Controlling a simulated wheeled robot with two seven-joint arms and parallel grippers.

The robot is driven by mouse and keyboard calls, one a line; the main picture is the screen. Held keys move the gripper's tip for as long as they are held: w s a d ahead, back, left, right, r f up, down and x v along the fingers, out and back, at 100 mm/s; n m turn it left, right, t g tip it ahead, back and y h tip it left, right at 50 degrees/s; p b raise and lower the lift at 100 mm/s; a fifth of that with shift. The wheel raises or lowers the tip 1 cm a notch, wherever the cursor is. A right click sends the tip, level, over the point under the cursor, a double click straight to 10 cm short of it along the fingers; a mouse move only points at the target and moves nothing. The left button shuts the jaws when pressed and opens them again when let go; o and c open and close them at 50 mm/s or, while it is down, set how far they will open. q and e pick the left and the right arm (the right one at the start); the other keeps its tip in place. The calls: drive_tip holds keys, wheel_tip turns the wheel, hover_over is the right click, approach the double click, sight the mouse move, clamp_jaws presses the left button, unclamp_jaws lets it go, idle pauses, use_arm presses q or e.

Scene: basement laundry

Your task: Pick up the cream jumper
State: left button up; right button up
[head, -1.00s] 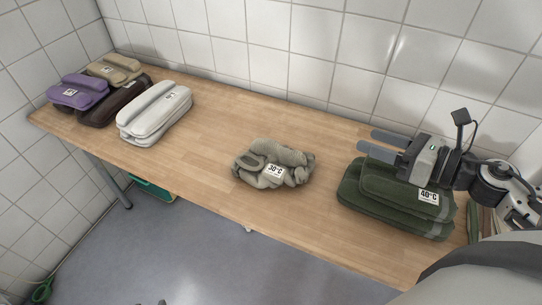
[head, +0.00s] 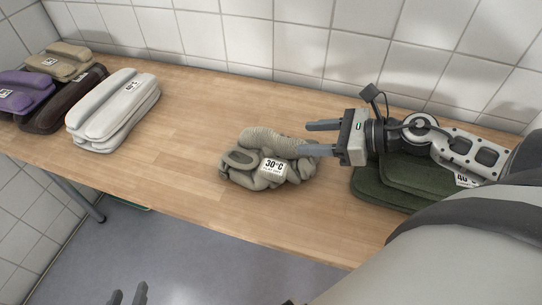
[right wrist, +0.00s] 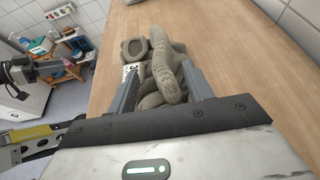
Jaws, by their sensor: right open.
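A crumpled, cream-grey knitted jumper (head: 240,175) with a white 30°C label lies on the middle of the wooden table. My right gripper (head: 307,138) is open, just at the jumper's right side. Its lower finger overlaps the jumper's right edge in the head view. In the right wrist view the jumper (right wrist: 172,80) lies between and beyond the two open fingers (right wrist: 160,75); I cannot tell whether they touch it. My left gripper (head: 128,295) shows only its two fingertips at the bottom edge, apart and empty, in front of the table.
A folded dark green stack (head: 385,187) lies under my right arm. A folded white stack (head: 115,110) lies to the left, with purple (head: 25,92), brown (head: 72,104) and beige (head: 62,60) folded clothes beyond. A tiled wall (head: 300,40) runs behind. The table between white stack and jumper is clear.

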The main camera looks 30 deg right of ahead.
sight(292, 137)
drive_tip(key=shift+p+x, duration=0.3)
drive_tip(key=shift+x, duration=3.65)
drive_tip(key=shift+d, duration=0.1)
clamp_jaws()
